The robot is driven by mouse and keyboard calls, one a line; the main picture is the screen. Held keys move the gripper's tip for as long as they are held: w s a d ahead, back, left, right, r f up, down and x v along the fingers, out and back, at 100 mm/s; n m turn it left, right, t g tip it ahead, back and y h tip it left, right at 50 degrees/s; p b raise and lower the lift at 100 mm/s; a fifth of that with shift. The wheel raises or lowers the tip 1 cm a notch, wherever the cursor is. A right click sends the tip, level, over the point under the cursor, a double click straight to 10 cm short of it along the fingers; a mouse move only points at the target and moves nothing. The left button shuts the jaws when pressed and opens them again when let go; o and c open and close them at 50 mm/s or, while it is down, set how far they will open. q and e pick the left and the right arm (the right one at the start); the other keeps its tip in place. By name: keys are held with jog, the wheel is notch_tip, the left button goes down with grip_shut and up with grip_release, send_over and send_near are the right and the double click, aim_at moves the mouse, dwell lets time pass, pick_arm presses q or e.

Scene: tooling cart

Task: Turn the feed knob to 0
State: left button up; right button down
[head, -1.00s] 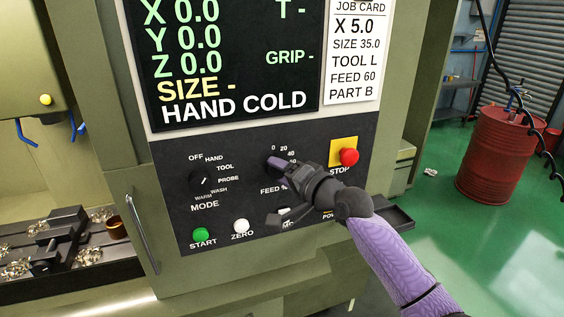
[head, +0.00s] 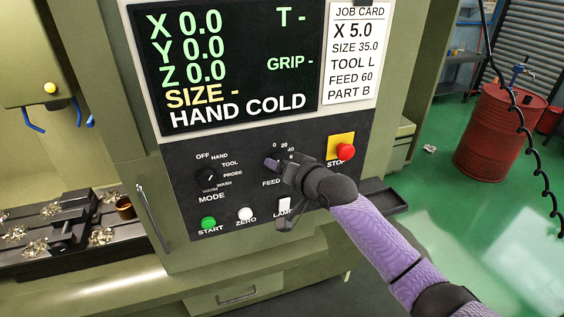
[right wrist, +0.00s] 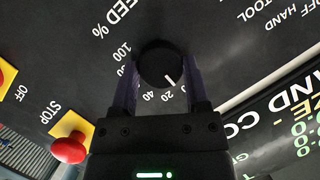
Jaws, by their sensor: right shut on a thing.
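The feed knob (right wrist: 158,62) is round and black with a white pointer line, on the dark control panel (head: 183,165). In the right wrist view the picture is turned over, and the pointer lies close to the 20 mark, a little to the right of it. The 0 mark shows in the head view above the knob; I cannot make it out in the wrist view. My right gripper (head: 273,164) is at the knob, its purple fingers on both sides, shut on it. In the head view the hand hides most of the knob. My left gripper is not in view.
The mode knob (head: 207,176) is left of the feed knob. A red stop button (head: 346,152) sits to the right. Green start (head: 208,223), white zero (head: 245,214) and a lamp switch (head: 285,204) lie below. A red drum (head: 497,130) stands at right.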

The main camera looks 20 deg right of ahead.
jog(key=c, duration=1.3)
grip_release()
jog(key=shift+c, duration=0.2)
jog(key=o, duration=1.3)
jog(key=b+v, duration=0.1)
jog(key=v, duration=0.9)
jog(key=shift+a, duration=0.1)
